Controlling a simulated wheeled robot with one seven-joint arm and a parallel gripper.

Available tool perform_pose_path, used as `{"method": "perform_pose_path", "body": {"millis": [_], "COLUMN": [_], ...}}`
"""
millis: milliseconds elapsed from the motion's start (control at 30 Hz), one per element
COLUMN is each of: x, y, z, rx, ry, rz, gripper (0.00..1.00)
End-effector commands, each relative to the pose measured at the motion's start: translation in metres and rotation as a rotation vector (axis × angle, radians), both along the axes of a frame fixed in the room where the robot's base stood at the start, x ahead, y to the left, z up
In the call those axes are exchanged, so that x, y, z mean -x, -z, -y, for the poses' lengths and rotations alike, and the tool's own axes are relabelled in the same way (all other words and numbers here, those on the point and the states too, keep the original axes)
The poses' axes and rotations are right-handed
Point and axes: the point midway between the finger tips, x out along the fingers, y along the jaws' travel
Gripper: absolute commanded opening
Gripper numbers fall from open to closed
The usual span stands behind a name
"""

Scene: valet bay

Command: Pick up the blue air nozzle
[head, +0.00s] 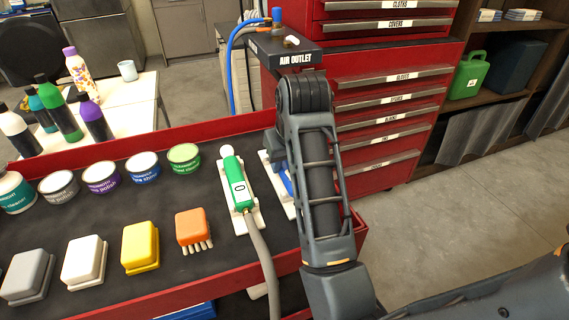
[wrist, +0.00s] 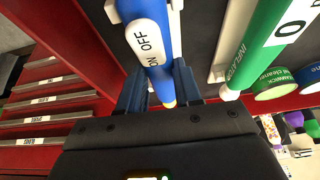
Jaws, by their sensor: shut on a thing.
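The blue air nozzle (wrist: 150,30) has a white label reading ON OFF and a yellow tip. It lies between the two fingers of my gripper (wrist: 158,85), which are shut on it. In the head view, my arm hides most of the nozzle; a blue part (head: 287,181) shows beside the arm, over a white holder (head: 290,209) on the dark tray top. My fingertips are mostly hidden there. I cannot tell whether the nozzle still touches its holder.
A green inflator (head: 237,182) with a grey hose lies in a white holder just left of the nozzle. An orange brush (head: 193,230), a yellow block (head: 140,247) and several tins stand further left. The AIR OUTLET box (head: 290,54) and a red drawer cabinet (head: 385,120) are behind.

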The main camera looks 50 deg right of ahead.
Motion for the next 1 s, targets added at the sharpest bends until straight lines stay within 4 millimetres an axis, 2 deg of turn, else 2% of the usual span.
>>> {"method": "perform_pose_path", "body": {"millis": [167, 333, 700, 1000], "x": [0.0, 0.0, 0.057, 0.082], "y": [-0.015, -0.046, -0.093, -0.108], "z": [0.0, 0.001, 0.052, 0.075], "rx": [0.0, 0.0, 0.001, 0.001], "ry": [0.001, 0.004, 0.004, 0.002], "rz": [0.003, 0.006, 0.0, 0.001], "gripper": [0.03, 0.03, 0.03, 0.03]}}
